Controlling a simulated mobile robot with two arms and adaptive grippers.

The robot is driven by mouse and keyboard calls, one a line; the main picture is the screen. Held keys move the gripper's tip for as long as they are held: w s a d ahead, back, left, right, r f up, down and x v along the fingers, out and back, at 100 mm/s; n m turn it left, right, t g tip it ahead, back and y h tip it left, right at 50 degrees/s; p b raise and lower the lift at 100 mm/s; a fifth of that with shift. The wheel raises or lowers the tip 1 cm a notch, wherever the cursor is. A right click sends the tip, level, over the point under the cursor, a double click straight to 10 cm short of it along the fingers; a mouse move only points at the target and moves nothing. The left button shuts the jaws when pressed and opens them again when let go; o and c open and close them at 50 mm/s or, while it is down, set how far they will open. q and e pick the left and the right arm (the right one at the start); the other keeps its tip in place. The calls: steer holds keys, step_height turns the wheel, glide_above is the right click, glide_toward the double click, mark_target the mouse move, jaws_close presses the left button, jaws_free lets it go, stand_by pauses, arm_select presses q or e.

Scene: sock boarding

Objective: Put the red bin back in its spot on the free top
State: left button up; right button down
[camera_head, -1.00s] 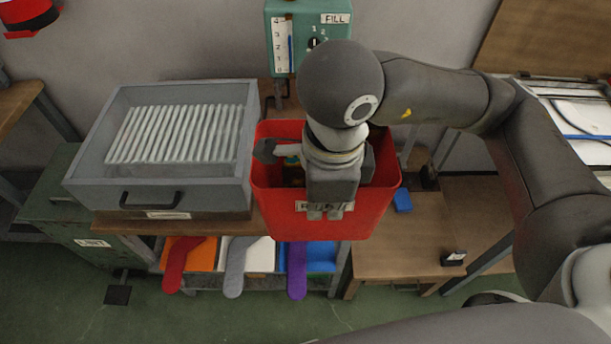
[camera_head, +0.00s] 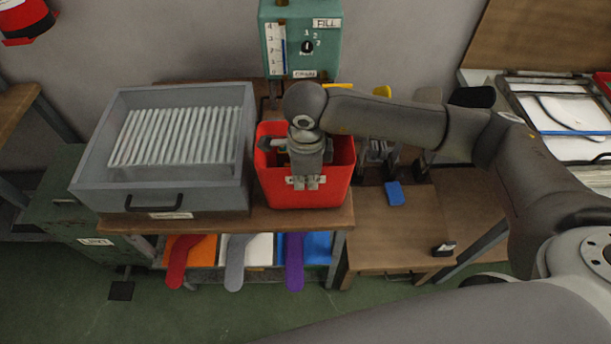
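The red bin (camera_head: 336,186) is upright over the right end of the wooden top (camera_head: 240,224), just right of the grey tray. It looks set down on the top, though a small gap under it cannot be ruled out. My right gripper (camera_head: 305,183) reaches down over the bin's front and is shut on its front wall, covering most of the label there. The bin's inside is largely hidden by my gripper and wrist. My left gripper is not in view.
A grey tray with white ribs (camera_head: 160,190) fills the left of the top. A green dispenser (camera_head: 328,50) stands behind. A lower wooden table (camera_head: 395,235) holds a blue block (camera_head: 394,193).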

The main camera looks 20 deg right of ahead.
steer(key=shift+f, duration=0.55)
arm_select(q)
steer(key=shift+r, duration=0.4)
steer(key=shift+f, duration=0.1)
arm_select(e)
steer(key=shift+f, duration=0.1)
steer(key=shift+f, duration=0.1)
steer(key=c, duration=1.6)
jaws_free()
steer(key=shift+c, duration=0.2)
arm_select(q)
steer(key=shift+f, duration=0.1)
